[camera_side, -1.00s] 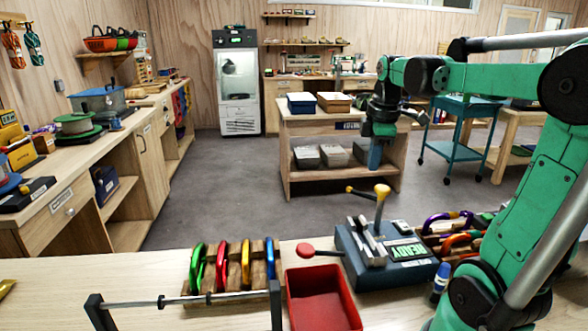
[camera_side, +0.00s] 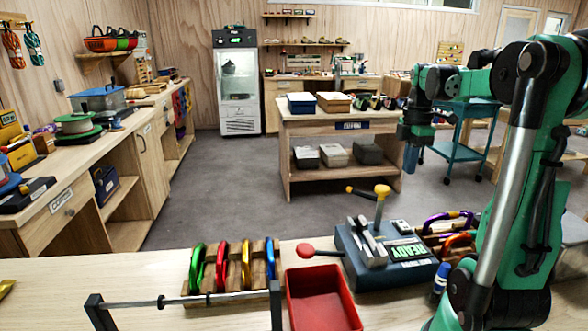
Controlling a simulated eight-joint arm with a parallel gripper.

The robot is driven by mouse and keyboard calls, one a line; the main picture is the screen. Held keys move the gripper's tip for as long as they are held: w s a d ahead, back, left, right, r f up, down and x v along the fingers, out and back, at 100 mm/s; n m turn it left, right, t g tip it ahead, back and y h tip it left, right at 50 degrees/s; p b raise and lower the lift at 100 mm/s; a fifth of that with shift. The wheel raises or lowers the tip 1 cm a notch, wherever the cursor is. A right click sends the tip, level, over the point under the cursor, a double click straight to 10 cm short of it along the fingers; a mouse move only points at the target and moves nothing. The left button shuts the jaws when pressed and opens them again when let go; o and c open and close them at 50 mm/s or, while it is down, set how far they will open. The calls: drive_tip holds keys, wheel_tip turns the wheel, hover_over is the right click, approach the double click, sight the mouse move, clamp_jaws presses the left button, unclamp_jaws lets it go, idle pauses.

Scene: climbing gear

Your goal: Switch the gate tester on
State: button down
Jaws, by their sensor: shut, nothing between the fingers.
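The gate tester (camera_side: 386,262) is a dark blue box on the front bench, right of the red tray. Its lit green panel (camera_side: 409,250) reads READY. A small white and black part (camera_side: 401,226), perhaps a switch, sits on its top; its position is too small to read. A lever with a yellow knob (camera_side: 381,191) stands up from the tester, and a red-knobbed lever (camera_side: 306,250) sticks out to its left. Grey metal jaws stand on its top. My gripper (camera_side: 410,168) points down, shut and empty, well above the tester and to its right, apart from it.
A red tray (camera_side: 325,311) stands left of the tester. A wooden rack (camera_side: 272,270) holds several coloured carabiners, with a metal bar in front. A blue bottle (camera_side: 441,279) stands by my arm.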

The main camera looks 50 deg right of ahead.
sight(399, 220)
wheel_tip(399, 220, down, 12)
drive_tip(key=shift+r, duration=0.25)
idle(0.4)
drive_tip(key=shift+w+d+f, duration=0.1)
drive_tip(key=shift+f, duration=0.05)
drive_tip(key=shift+s+a+r, duration=0.35)
drive_tip(key=shift+s+a, duration=0.2)
idle(0.4)
wheel_tip(399, 220, up, 14)
drive_tip(key=w+d, duration=0.2)
idle(0.3)
drive_tip(key=shift+f, duration=0.1)
